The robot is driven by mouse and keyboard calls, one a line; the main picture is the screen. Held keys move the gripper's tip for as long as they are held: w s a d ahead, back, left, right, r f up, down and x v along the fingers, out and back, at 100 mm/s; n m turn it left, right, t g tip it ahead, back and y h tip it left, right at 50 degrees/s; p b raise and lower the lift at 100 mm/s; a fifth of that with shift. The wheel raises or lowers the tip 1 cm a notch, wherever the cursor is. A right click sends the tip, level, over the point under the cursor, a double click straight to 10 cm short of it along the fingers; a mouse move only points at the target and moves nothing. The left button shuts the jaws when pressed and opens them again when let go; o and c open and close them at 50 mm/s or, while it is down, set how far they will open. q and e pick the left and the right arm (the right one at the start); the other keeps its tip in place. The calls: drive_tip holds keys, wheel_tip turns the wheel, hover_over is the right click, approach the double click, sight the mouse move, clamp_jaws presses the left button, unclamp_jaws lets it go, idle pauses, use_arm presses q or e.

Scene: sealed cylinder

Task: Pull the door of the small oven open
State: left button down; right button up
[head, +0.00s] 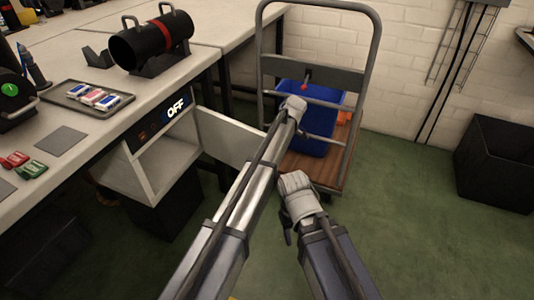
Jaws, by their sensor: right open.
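The small oven (165,160) is a pale box under the workbench's right end, with a dark panel reading "OFF" (176,111). Its door (230,138) stands swung out to the right, and the inside of the box shows. My left arm reaches across in front of the door, and its wrist end, with the left gripper (294,104), is beyond the door over the cart. The left fingers are not clear. My right gripper (288,230) is open and empty, low and right of the door, apart from it. Its fingers are partly hidden by its wrist.
A cart (331,177) with a blue bin (316,140) stands behind my arms. The bench (75,134) holds a black cylinder (152,42) on a stand and a tray (66,98) of small packs. A black bin (497,165) is far right. Green floor is clear at right.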

idle(0.3)
use_arm(q)
drive_tip(key=c, duration=0.9)
unclamp_jaws()
drive_tip(key=shift+o, duration=0.2)
use_arm(e)
drive_tip(key=shift+r, duration=0.1)
